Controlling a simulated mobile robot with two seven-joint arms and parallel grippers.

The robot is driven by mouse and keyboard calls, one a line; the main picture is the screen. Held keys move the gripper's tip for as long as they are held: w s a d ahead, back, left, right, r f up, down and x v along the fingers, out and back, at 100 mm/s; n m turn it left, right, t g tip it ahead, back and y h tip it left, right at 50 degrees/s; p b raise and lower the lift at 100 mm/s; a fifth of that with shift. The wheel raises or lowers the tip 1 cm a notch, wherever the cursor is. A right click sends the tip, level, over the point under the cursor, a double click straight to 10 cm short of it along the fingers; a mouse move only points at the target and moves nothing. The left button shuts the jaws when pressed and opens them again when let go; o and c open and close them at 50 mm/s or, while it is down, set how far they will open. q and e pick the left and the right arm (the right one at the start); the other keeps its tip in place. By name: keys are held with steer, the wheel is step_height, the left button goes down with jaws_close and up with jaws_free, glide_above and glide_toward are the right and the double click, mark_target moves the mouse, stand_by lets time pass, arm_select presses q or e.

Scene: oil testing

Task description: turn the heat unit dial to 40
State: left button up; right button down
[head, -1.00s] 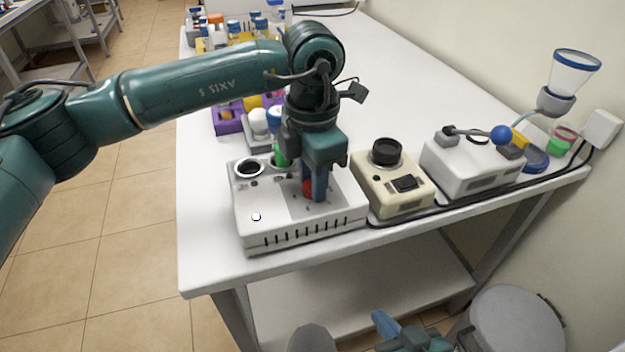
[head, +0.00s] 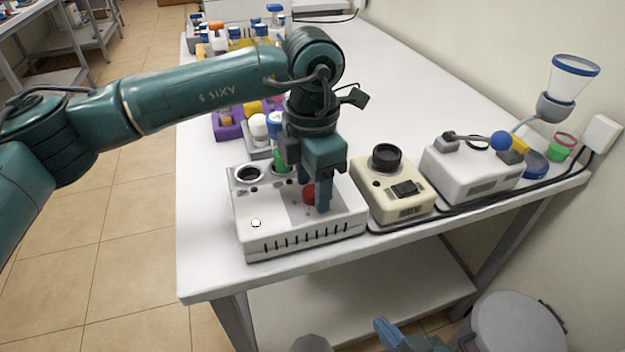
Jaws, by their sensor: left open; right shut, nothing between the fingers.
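The heat unit (head: 258,240) is a white box near the table's front left corner. Its red dial (head: 308,194) is on the top panel, partly covered by my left gripper. My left gripper (head: 317,200) points down and is open, with its blue-grey fingers at the dial. One finger shows just right of the dial; the other is mostly hidden, so I cannot tell whether they touch it. The dial's marks are too small to read. My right gripper (head: 384,330) is shut and empty at the bottom edge, below the table.
A dark-rimmed hole (head: 250,173) and a green item (head: 282,161) are behind the dial. A beige box with a black knob (head: 387,157) stands close on the right, then a white device with a blue ball (head: 501,141). A black cable (head: 470,207) runs along the front. Bottles crowd the back.

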mark_target(312, 190)
arm_select(q)
step_height(312, 190, up, 13)
stand_by(0.5)
steer(key=shift+r, duration=0.1)
